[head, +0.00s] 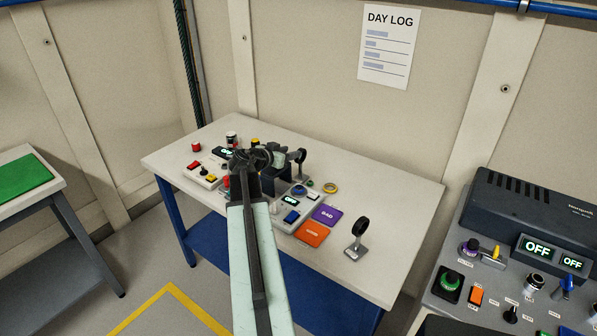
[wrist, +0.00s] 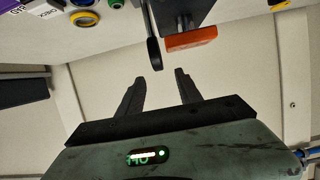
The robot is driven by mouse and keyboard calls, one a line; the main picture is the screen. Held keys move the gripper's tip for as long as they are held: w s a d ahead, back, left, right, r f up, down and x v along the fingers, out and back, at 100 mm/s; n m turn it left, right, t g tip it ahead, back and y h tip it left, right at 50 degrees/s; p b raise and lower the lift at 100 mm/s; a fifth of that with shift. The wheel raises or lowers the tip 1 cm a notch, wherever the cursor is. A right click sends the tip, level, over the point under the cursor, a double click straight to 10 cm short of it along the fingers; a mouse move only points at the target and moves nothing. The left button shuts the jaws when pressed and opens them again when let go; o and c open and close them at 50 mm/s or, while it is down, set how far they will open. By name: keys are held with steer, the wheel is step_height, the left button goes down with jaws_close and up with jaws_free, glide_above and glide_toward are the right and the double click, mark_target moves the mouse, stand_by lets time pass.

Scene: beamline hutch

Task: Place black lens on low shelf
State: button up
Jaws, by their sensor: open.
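Two black round lenses on stands are on the white table. One black lens (head: 299,156) stands just right of my gripper (head: 254,160); the other black lens (head: 360,228) stands near the table's right front. In the wrist view, a black disc seen edge-on (wrist: 154,52), apparently a lens, is just beyond the fingertips. My gripper (wrist: 160,76) is open with nothing between its fingers. My arm hides part of the table. A blue low shelf (head: 217,246) is under the white table, and a grey low shelf (head: 65,245) is under the left table.
The white table (head: 405,195) also bears a purple card (head: 327,215), an orange card (head: 312,234), a yellow ring (head: 330,187) and control boxes. An orange block (wrist: 191,38) is close to the fingertips. A console (head: 530,250) stands at the right. The table's right end is mostly clear.

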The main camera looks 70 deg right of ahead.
mark_target(300, 149)
steer(key=b+x, duration=0.2)
steer(key=x, duration=0.5)
steer(key=shift+s+d+f+b, duration=0.1)
steer(key=shift+d+f+b, duration=0.15)
steer(key=shift+f+b, duration=0.1)
steer(key=shift+r, duration=0.1)
jaws_close()
stand_by(0.9)
